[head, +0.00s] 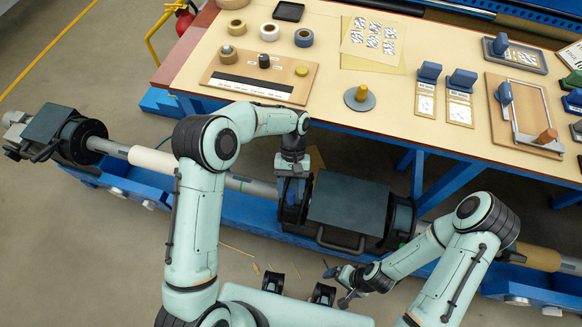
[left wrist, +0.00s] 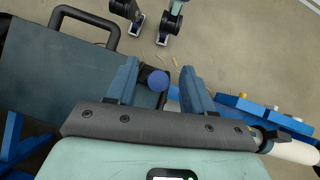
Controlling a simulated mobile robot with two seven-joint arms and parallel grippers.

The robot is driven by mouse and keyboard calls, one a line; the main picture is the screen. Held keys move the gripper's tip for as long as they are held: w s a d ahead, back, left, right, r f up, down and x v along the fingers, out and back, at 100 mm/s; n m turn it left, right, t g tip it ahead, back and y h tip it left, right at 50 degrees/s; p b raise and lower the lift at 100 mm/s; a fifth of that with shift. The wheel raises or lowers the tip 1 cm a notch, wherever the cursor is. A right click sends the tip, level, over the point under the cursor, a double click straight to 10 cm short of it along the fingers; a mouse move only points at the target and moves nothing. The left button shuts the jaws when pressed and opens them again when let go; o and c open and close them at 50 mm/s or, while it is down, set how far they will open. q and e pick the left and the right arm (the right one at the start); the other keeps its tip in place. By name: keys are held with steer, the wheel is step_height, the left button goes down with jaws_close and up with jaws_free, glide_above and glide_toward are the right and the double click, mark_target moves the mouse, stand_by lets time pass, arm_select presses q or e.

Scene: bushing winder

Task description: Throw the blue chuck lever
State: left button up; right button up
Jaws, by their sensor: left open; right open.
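The blue chuck lever's round blue knob (left wrist: 157,80) shows in the left wrist view, between the fingers of my left gripper (left wrist: 158,92). The fingers stand open on either side of it, with a visible gap at each side. In the head view my left gripper (head: 291,182) points down over the dark chuck at the left end of the dark grey headstock (head: 348,203). The lever is largely hidden there by my wrist. My right gripper (head: 341,286) is open and empty, low in front of the machine, apart from it.
A headstock handle (head: 340,241) sticks out toward me. A shaft with a pale sleeve (head: 152,160) runs left to another dark unit (head: 62,130). Behind stands a table (head: 400,140) with tape rolls, blue-handled tools and sheets.

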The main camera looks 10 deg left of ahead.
arm_select(q)
step_height(320, 180, up, 15)
steer(key=p, duration=0.1)
steer(key=shift+r, duration=0.2)
steer(key=shift+f, duration=0.1)
stand_by(0.4)
